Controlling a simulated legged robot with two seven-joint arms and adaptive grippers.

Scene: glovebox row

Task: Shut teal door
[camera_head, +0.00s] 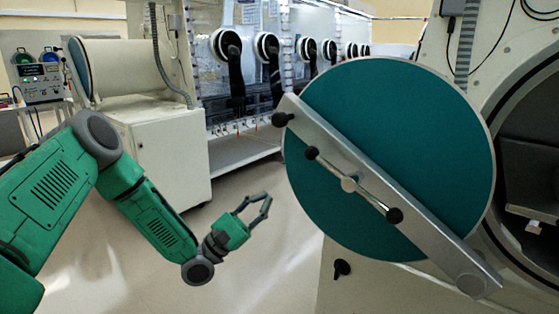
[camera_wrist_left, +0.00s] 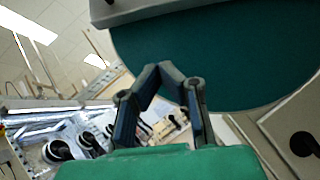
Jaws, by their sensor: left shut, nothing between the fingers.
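The round teal door (camera_head: 420,120) stands swung open to the left of the dark chamber opening (camera_head: 530,150) at the right of the head view. A grey metal bar (camera_head: 425,222) with a handle rod and black knobs crosses its face diagonally. My left gripper (camera_head: 267,201) is shut and empty, to the lower left of the door and apart from it in the head view. In the left wrist view the shut fingertips (camera_wrist_left: 160,68) overlap the lower edge of the teal door (camera_wrist_left: 215,55); contact cannot be told. My right gripper is not in view.
A glovebox row (camera_head: 280,50) with black gloves runs along the back. A white cabinet (camera_head: 155,150) with a cylinder (camera_head: 120,70) stands behind my left arm. A black knob (camera_head: 342,268) sticks out below the door. The floor (camera_head: 260,260) between is clear.

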